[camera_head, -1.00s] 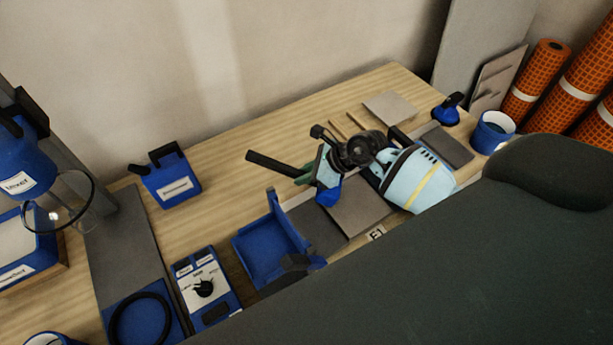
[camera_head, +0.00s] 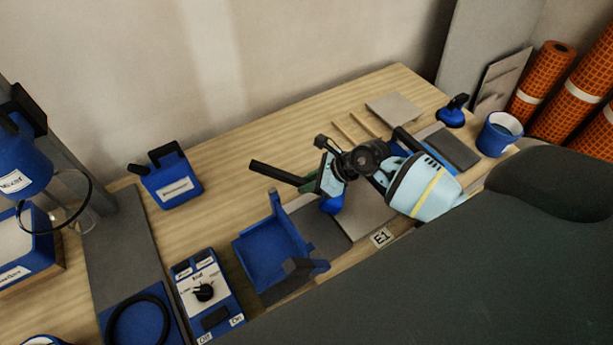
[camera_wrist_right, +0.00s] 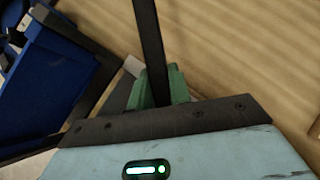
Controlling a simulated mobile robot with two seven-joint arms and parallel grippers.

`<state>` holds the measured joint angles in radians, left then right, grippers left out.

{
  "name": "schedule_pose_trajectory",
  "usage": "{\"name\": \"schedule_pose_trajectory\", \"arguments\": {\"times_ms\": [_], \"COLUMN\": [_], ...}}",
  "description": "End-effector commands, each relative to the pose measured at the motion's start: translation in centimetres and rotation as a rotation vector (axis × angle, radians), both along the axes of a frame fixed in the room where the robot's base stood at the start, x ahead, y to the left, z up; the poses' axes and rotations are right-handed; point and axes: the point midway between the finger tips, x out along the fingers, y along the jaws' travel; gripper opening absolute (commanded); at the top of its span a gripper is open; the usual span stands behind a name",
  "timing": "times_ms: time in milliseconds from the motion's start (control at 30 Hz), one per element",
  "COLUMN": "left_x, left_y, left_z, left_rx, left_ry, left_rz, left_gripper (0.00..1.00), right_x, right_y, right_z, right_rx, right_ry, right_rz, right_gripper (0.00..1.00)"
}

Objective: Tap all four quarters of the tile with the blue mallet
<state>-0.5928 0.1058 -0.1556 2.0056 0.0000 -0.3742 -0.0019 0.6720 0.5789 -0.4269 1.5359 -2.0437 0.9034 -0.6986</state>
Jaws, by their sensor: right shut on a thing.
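My right gripper (camera_head: 308,184) is shut on the black handle (camera_head: 272,172) of the mallet. The handle sticks out to the left, tilted. The mallet's blue head (camera_head: 332,204) shows just below the gripper, over the left part of a grey tile (camera_head: 368,217); I cannot tell whether it touches. My wrist and forearm hide part of that tile. In the right wrist view, green finger pads (camera_wrist_right: 160,92) enclose the black handle (camera_wrist_right: 150,45); the mallet's head is not seen there. My left gripper is not in view.
A blue open tray (camera_head: 268,252) stands left of the tile, near a control box (camera_head: 205,292). A blue canister (camera_head: 172,182) stands at the back left. A blue suction cup (camera_head: 453,110) and a blue bucket (camera_head: 498,134) are at the right. Bare wood lies behind the gripper.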

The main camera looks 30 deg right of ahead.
Motion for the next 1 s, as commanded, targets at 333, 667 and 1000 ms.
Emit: {"name": "schedule_pose_trajectory", "arguments": {"times_ms": [333,667,1000], "left_x": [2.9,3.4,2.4], "left_y": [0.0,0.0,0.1], "left_z": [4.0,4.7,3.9], "left_rx": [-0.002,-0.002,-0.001], "left_ry": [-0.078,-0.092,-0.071], "left_rz": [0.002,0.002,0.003], "left_gripper": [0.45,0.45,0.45], "right_x": [0.5,0.2,0.0], "right_y": [-0.1,0.0,-0.1], "right_z": [4.9,5.4,8.0], "right_rx": [0.002,0.003,-0.001], "right_ry": [-0.016,-0.008,-0.016], "right_rz": [-0.001,-0.001,0.001], "right_gripper": [0.00,0.00,0.00]}}
